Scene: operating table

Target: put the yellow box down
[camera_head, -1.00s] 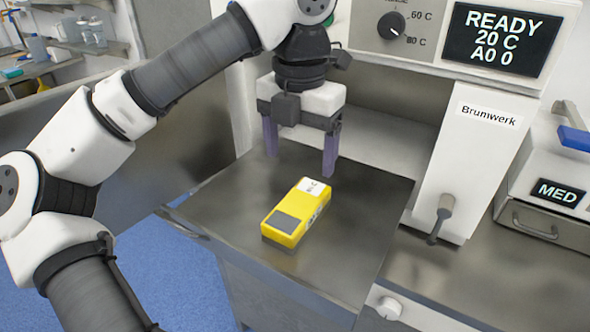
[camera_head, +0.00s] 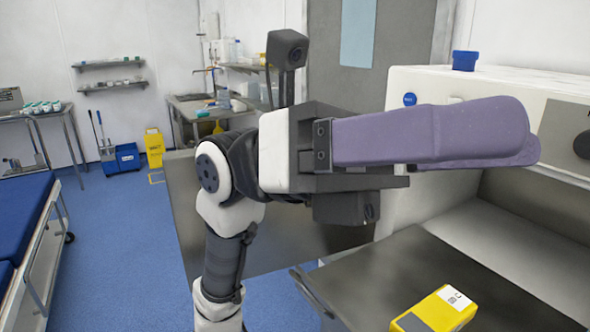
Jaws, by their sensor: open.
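The yellow box (camera_head: 436,312) with a white label lies on the dark metal worktop (camera_head: 385,278) at the bottom right, cut off by the lower picture edge. My gripper (camera_head: 525,140) is raised above and behind it, well apart from it, with its purple fingers pointing right. The near finger hides most of the far one. The gripper is open, and nothing shows between the fingers.
A white machine (camera_head: 425,90) with a blue cup (camera_head: 464,60) on top stands at the right, close to the fingers. A blue bed (camera_head: 22,215) stands at the far left. A yellow bin (camera_head: 154,147) stands at the back wall. The blue floor (camera_head: 120,240) between is clear.

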